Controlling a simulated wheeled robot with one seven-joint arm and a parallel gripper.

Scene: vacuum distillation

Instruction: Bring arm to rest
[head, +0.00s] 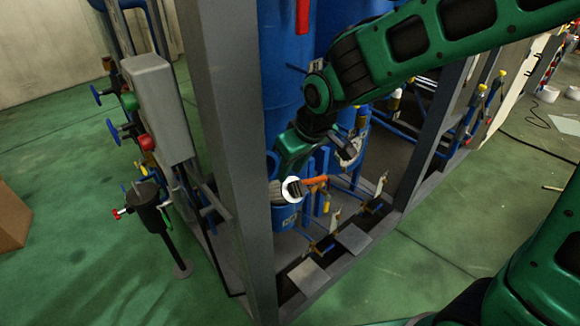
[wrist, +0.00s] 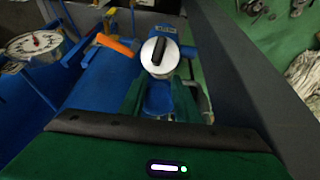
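My green arm reaches in from the upper right of the head view, past the grey frame post, and bends down towards the blue piping. My gripper (head: 290,188) is at its lower end, beside an orange valve handle (head: 316,181). In the wrist view, a white round piece with a black bar (wrist: 158,56) shows just beyond the green end of my arm. The orange handle (wrist: 115,45) lies left of it, apart from it.
A grey post (head: 232,130) stands close left of my arm, and also shows in the wrist view (wrist: 255,75). A dial gauge (wrist: 35,45) is at the wrist view's left. A grey box (head: 158,108) with valves stands left. Green floor (head: 440,265) is clear right of the frame.

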